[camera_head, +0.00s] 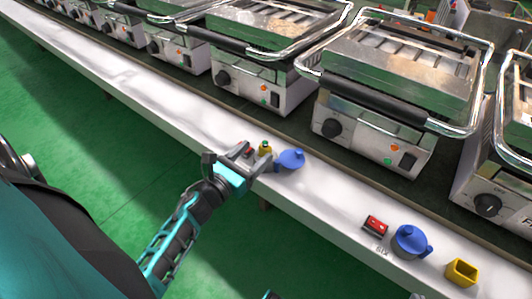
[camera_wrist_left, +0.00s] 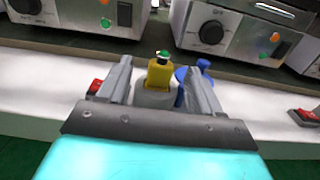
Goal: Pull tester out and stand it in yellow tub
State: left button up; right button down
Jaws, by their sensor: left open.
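A small yellow tester (camera_head: 265,149) with a green top is on the white counter near the middle of the head view. The yellow tub (camera_head: 462,272) stands at the lower right of the counter, open at the top. My right gripper is not clearly in view.
A blue jug (camera_head: 290,160) stands close to the right of my left gripper. A red switch block (camera_head: 375,225) and another blue jug (camera_head: 409,241) stand between there and the tub. Metal grills (camera_head: 390,90) line the back. The counter's front edge drops to a green floor (camera_head: 90,140).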

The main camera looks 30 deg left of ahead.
aim_at(262, 149)
pick_arm(q)
jog(key=shift+w+d+f, duration=0.1)
jog(key=shift+w+d, duration=0.05)
jog(key=shift+w, duration=1)
jog(key=shift+w+d+f, duration=0.1)
jog(key=shift+w+f, duration=0.05)
jog(key=shift+w, duration=0.95)
jog(key=shift+w+d+f, duration=0.1)
jog(key=shift+w+d, duration=0.05)
jog(key=shift+w, duration=1)
pick_arm(e)
jog(key=shift+f, duration=0.35)
pick_arm(q)
jog(key=shift+c, duration=0.3)
jog(key=c, duration=1)
pick_arm(e)
jog(key=shift+s+d, duration=0.1)
pick_arm(q)
jog(key=shift+r, duration=0.15)
